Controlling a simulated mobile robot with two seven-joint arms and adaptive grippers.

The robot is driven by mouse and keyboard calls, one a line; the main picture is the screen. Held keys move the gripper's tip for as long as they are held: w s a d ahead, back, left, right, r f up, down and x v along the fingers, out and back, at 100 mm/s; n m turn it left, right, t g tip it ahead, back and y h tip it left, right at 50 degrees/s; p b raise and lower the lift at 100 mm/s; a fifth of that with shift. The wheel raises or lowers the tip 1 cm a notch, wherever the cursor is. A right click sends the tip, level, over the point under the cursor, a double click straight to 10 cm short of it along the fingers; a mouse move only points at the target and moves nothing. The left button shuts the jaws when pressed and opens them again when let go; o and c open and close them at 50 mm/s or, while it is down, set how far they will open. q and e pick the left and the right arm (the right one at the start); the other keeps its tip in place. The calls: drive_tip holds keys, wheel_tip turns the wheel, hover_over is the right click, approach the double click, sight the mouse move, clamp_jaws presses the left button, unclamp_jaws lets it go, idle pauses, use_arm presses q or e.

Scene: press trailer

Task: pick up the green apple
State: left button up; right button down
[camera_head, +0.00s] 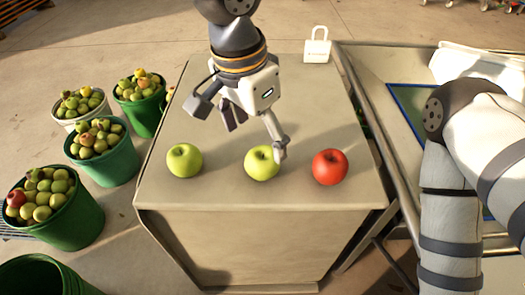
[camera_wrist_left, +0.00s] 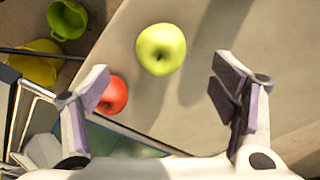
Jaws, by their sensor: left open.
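Two green apples stand on the beige table: one at the left (camera_head: 184,160), one in the middle (camera_head: 262,163). A red apple (camera_head: 329,167) stands to the right of the middle one. My left gripper (camera_head: 243,136) is open and empty above the table; one finger overlaps the right edge of the middle green apple in the head view. In the left wrist view one green apple (camera_wrist_left: 161,49) lies beyond the open fingers (camera_wrist_left: 160,90), roughly between them, and the red apple (camera_wrist_left: 113,96) is beside the left finger. My right gripper is out of view.
The table top (camera_head: 215,192) is otherwise mostly clear. A small white bag-shaped item (camera_head: 317,50) stands at its back right corner. Several green buckets of apples (camera_head: 75,222) stand on the floor at the left. A metal-framed surface (camera_head: 385,110) adjoins at the right, behind my right arm.

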sight(261, 155)
use_arm(q)
drive_tip(key=f, duration=0.6)
drive_tip(key=w+d+f, duration=0.1)
drive_tip(key=f, duration=0.2)
drive_tip(key=shift+w+b, duration=0.1)
drive_tip(key=shift+b, duration=0.3)
drive_tip(key=shift+r, duration=0.1)
drive_tip(key=shift+c, duration=0.5)
drive_tip(key=c, duration=1.2)
